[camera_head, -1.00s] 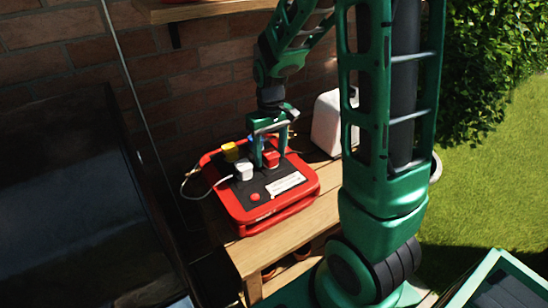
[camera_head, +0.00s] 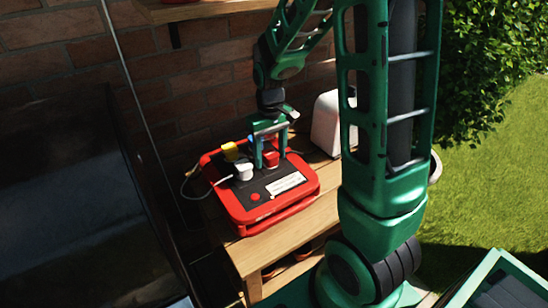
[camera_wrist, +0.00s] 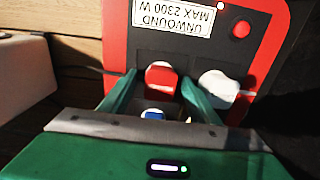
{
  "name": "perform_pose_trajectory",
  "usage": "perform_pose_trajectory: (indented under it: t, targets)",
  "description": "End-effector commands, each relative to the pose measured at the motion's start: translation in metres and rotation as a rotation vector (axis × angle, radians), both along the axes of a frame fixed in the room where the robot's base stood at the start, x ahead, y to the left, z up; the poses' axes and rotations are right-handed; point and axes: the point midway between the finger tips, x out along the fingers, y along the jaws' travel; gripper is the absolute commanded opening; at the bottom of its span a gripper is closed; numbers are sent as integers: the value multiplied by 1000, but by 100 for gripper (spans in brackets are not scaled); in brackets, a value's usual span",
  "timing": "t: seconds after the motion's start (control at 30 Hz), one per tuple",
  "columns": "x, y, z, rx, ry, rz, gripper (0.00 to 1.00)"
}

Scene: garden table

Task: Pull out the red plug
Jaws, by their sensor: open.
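The red plug (camera_head: 271,159) sits in the black top of a red power box (camera_head: 245,215). In the wrist view the red plug (camera_wrist: 161,79) stands between the two green fingers of my gripper (camera_wrist: 160,92). My gripper (camera_head: 271,160) points down over the box, with one finger on each side of the plug. It is open, and a gap shows between the plug and the right finger. A white plug (camera_head: 243,170) and a yellow plug (camera_head: 230,151) sit to the left in the head view. A blue part (camera_wrist: 152,114) shows beside the red plug, partly hidden by my gripper.
The box stands on a wooden table (camera_head: 262,248) against a brick wall. A white block-shaped object (camera_head: 328,124) stands behind it to the right. A pale cable (camera_head: 183,190) loops off the box's left side. A dark panel (camera_head: 70,190) stands at the left.

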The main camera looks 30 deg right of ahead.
Motion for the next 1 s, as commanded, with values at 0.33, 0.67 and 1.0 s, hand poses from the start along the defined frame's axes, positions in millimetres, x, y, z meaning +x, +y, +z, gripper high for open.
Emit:
perform_pose_trajectory:
  t: [0.33,0.67,1.0]
  targets:
    - [0,0,0,0,0,0,28]
    - [0,0,3,0,-2,0,0]
    - [0,0,15,0,-1,0,0]
